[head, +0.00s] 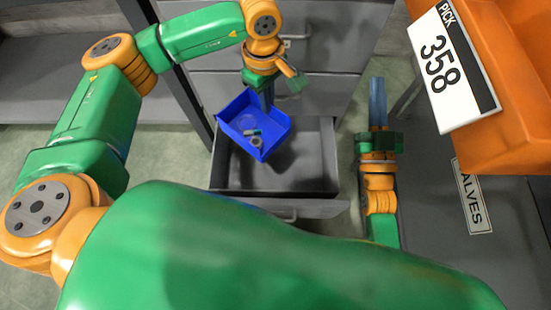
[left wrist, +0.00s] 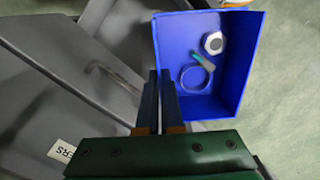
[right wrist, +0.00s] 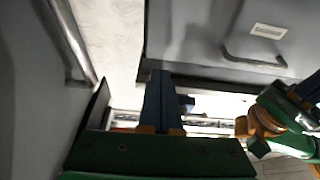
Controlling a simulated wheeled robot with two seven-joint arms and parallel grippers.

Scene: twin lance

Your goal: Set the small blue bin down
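The small blue bin (head: 240,127) hangs over an open grey drawer in the head view, tilted. It holds a few small parts: a grey ring or nut (left wrist: 213,42), a teal-and-grey piece (left wrist: 203,61) and a thin clear ring (left wrist: 195,76). My left gripper (head: 265,97) is shut on the bin's wall; in the left wrist view its fingers (left wrist: 159,80) meet the bin's left edge. Whether the bin touches the drawer is hard to tell. My right gripper (head: 378,92) is empty, right of the drawer, its fingers together, as the right wrist view also shows (right wrist: 163,80).
The open drawer (head: 305,185) looks empty, under and right of the bin. The grey cabinet (head: 330,80) stands behind it. An orange bin (head: 520,60) labelled 358 sits at the upper right on a grey surface (head: 420,215). My own arm fills the foreground.

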